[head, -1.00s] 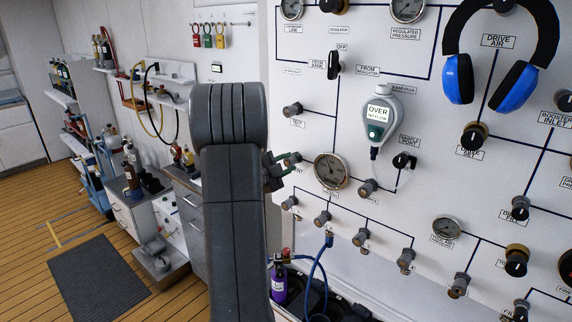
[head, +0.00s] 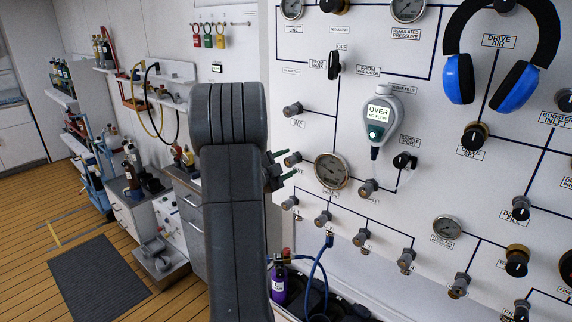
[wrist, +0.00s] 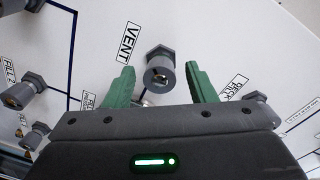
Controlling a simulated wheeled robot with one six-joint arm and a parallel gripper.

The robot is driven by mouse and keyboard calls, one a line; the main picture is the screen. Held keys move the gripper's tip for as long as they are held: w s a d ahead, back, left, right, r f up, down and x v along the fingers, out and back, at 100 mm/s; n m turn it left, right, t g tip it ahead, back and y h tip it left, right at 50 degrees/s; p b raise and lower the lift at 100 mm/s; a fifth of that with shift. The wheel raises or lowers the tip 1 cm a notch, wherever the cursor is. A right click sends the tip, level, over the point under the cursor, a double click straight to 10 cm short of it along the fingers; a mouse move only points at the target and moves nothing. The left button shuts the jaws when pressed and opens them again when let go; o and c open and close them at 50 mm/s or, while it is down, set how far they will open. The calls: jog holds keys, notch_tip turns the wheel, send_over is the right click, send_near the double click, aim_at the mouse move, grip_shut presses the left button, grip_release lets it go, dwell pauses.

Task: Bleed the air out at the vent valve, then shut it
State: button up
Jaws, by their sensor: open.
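The vent valve (wrist: 160,70) is a grey knob on the white panel beside the VENT label (wrist: 133,41). In the wrist view it appears between the two green fingers of my open gripper (wrist: 160,84), with gaps on both sides. In the head view the vent valve (head: 292,159) is at the panel's left, just beyond my gripper (head: 287,164). I cannot tell whether its stem is open or shut. A hand-held meter (head: 381,116) on the panel reads OVER; its smaller line is hard to read.
A round gauge (head: 331,171) sits right of the valve, with a row of small valves below. Blue headphones (head: 459,79) hang at the upper right. A purple bottle (head: 279,284) and blue hose (head: 318,270) are below. Open wooden floor (head: 30,225) lies at the left.

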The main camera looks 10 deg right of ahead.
jog(key=b+v, duration=0.3)
jog(key=v, duration=1)
jog(key=shift+s+a, duration=0.2)
jog(key=shift+a, duration=0.1)
dwell(4.2)
